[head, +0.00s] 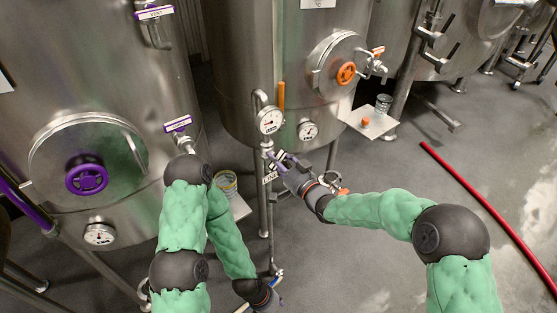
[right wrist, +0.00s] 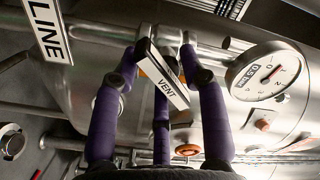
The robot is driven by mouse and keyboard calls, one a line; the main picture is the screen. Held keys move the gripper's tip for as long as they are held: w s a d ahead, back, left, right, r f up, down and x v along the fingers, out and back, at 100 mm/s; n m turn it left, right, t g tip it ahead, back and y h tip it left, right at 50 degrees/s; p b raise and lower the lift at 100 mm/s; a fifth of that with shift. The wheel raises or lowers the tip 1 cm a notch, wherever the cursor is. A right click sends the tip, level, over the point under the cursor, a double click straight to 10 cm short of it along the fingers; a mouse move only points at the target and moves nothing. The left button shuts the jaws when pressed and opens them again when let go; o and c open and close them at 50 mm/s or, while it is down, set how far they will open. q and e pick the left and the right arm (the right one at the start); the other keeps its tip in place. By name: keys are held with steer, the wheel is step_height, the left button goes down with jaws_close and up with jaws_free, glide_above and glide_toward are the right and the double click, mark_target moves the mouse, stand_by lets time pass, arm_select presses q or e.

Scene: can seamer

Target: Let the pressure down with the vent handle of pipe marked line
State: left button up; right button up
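The pipe marked LINE stands at the front of the middle tank, with its white LINE plate (head: 270,178) low on it; the plate also shows in the right wrist view (right wrist: 48,32). A dial gauge (head: 270,120) sits above it and shows closer in the right wrist view (right wrist: 268,72). The white VENT tag of the vent handle (right wrist: 167,82) lies between the purple fingers of my right gripper (right wrist: 165,48). These fingers are apart, on both sides of the tag; contact is unclear. In the head view my right gripper (head: 277,160) is at this pipe.
The left tank has a purple handwheel (head: 87,179) and its own tagged valve (head: 178,124). The middle tank has an orange handwheel (head: 346,73) and a second gauge (head: 308,130). A small shelf (head: 378,128) holds a can. A red hose (head: 480,205) crosses the open floor at right.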

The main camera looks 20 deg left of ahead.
steer(key=v, duration=1.2)
stand_by(0.3)
